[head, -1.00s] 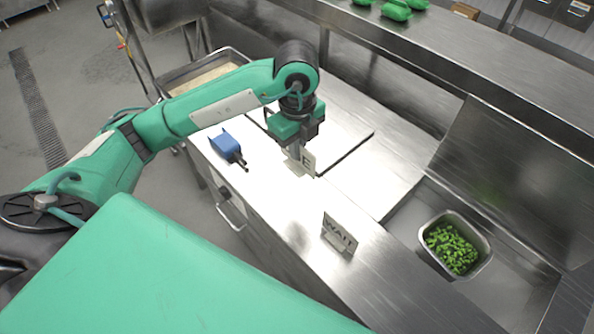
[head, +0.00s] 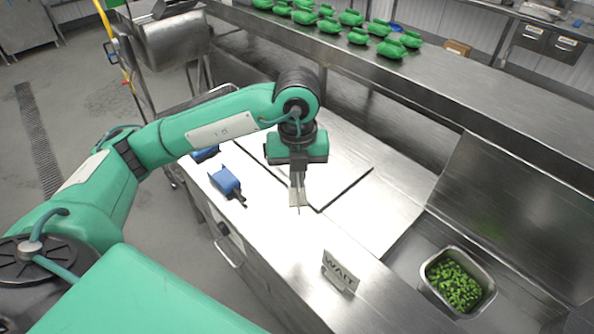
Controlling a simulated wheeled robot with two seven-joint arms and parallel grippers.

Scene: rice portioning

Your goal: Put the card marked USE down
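My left gripper (head: 298,184) hangs down over the steel counter, its fingers close together on a pale, thin card (head: 299,200). The card is seen nearly edge-on, so its marking cannot be read now. Its lower edge is at or just above the counter; I cannot tell whether it touches. A second card, marked WAIT (head: 340,272), stands upright on the counter, nearer to me and to the right. My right gripper is not in view.
A blue tool with a dark end (head: 226,183) lies left of the gripper, with another blue thing (head: 206,154) behind. A steel pan of green pieces (head: 428,286) sits in a recess at right. Counter between gripper and WAIT card is clear.

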